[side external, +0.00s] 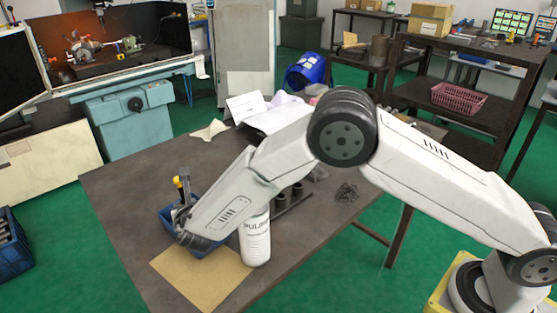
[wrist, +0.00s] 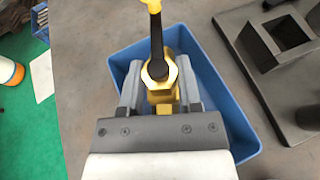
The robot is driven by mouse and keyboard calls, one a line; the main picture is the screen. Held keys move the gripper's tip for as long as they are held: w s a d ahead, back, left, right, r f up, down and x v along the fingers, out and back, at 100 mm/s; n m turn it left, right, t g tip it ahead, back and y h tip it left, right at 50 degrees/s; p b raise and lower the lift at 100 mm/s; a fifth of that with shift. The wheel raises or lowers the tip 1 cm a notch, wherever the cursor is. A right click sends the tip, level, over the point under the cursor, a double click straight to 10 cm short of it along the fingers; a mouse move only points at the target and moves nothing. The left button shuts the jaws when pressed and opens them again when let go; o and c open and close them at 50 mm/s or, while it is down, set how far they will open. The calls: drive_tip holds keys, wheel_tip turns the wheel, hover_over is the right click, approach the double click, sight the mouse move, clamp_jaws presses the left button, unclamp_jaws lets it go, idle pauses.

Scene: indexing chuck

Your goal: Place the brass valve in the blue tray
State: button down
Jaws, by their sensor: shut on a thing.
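The brass valve (wrist: 160,92) has a yellow-gold body and a black handle with a yellow end. My gripper (wrist: 158,88) is shut on its body, one grey finger on each side, in the wrist view. The blue tray (wrist: 122,55) lies beneath the valve and gripper in that view. In the side view my gripper (side external: 184,203) points at the tray (side external: 167,213), and the valve's yellow and black handle (side external: 179,184) stands up beside the fingers. My wrist hides much of the tray. I cannot tell whether the valve touches the tray floor.
A white labelled bottle (side external: 256,240) stands close to the right of my wrist. A tan sheet (side external: 203,278) lies at the table's front. A dark fixture (wrist: 285,60) sits right of the tray in the wrist view. The table's left part (side external: 125,190) is clear.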

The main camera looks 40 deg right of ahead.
drive_tip(key=shift+f, duration=0.8)
drive_tip(key=shift+f, duration=0.1)
drive_tip(key=shift+c, duration=1.4)
unclamp_jaws()
drive_tip(key=shift+f, duration=0.1)
drive_tip(key=shift+s+r, duration=0.1)
drive_tip(key=shift+r, duration=0.1)
drive_tip(key=shift+s+a+r, duration=0.25)
drive_tip(key=shift+s, duration=0.25)
drive_tip(key=v, duration=1)
drive_tip(key=shift+s, duration=0.3)
drive_tip(key=shift+r, duration=0.1)
